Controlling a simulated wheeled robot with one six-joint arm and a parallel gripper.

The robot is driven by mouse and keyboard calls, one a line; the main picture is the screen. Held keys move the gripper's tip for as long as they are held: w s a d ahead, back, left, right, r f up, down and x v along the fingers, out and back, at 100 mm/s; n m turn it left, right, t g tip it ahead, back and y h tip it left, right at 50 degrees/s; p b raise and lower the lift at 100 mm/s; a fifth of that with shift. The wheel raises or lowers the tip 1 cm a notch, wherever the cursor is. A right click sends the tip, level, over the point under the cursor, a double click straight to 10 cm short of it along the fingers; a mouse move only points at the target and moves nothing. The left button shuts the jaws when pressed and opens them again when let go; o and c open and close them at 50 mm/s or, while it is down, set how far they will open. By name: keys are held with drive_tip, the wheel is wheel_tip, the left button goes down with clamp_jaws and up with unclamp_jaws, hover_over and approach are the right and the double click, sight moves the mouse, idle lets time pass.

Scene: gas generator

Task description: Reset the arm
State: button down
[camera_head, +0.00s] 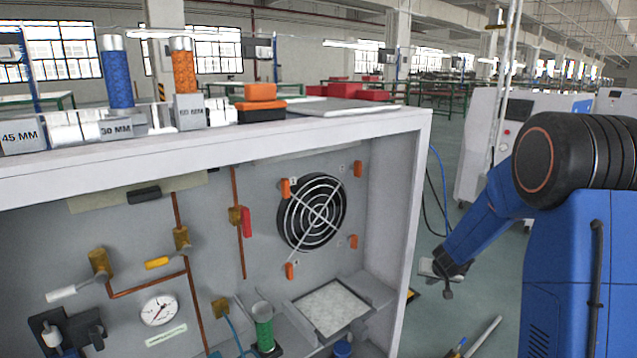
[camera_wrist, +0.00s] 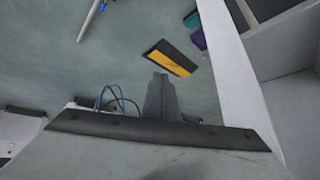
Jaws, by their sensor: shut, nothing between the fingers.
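My blue arm (camera_head: 483,225) with its black elbow extends down and left from the right side of the head view. Its wrist end hangs just right of the cabinet's white right edge. My gripper (camera_wrist: 160,80) shows in the wrist view as a narrow grey form with its fingers together and nothing between them. In the head view the arm's end is small and the fingers cannot be made out clearly.
The gas generator cabinet (camera_head: 416,160) stands left of my arm, with a fan (camera_head: 312,212), gauge (camera_head: 159,310) and valves. A yellow and black piece (camera_wrist: 171,58) lies on the floor. White machines (camera_head: 485,140) stand behind. Floor right of the cabinet is largely free.

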drive_tip(key=s+a+r+n+y, duration=0.1)
drive_tip(key=s+a+r+y, duration=0.1)
drive_tip(key=s+a+r, duration=0.55)
drive_tip(key=s+a+r+n+y, duration=0.15)
drive_tip(key=s+a+r, duration=0.25)
drive_tip(key=s+r, duration=0.55)
drive_tip(key=s+d+r+g+h, duration=0.1)
drive_tip(key=s, duration=1.4)
drive_tip(key=s+d+r+g+h, duration=0.1)
drive_tip(key=s, duration=1.4)
drive_tip(key=shift+s+r+n+g, duration=0.3)
drive_tip(key=shift+s+r+n, duration=0.05)
drive_tip(key=shift+s+r, duration=0.05)
